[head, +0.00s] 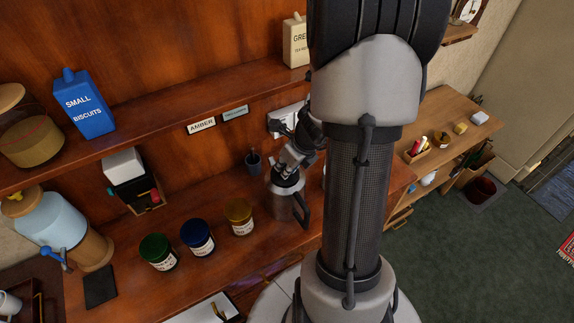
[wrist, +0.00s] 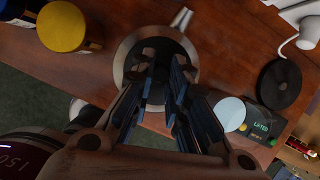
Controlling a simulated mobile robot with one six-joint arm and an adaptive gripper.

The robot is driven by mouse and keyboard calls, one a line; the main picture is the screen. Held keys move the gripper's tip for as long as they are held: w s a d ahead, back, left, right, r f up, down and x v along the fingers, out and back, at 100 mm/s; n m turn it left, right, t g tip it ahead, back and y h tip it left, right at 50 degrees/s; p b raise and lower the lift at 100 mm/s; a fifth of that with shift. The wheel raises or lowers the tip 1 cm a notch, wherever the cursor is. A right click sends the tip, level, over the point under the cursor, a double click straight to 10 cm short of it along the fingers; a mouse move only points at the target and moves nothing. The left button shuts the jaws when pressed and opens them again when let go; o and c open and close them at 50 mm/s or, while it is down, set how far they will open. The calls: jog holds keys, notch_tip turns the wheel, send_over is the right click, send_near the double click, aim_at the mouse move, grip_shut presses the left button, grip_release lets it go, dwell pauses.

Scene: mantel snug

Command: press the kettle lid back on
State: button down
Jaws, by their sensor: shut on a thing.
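The kettle (head: 280,207) is a grey metal body with a dark handle, standing upright on the wooden counter. In the wrist view its pale round rim (wrist: 122,58) encircles a dark round area, which looks like the black lid (head: 292,182). My gripper (head: 288,170) is over the kettle top, pointing down, and it also shows in the wrist view (wrist: 163,80). Its fingers are close together, shut on the lid, apparently at its knob. The fingers hide much of the lid, so I cannot tell whether it is fully seated.
Green (head: 158,252), blue (head: 197,238) and yellow-lidded (head: 240,217) jars stand left of the kettle. A dark cup (head: 254,162) stands behind it. A black disc (wrist: 280,85) and a small device with a green display (wrist: 262,124) lie to the right in the wrist view. A shelf (head: 150,134) runs above.

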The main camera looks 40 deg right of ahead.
jog(key=c, duration=1.5)
grip_release()
jog(key=o, duration=0.5)
jog(key=shift+r+p, duration=3.55)
jog(key=shift+f, duration=0.1)
jog(key=shift+c, duration=0.3)
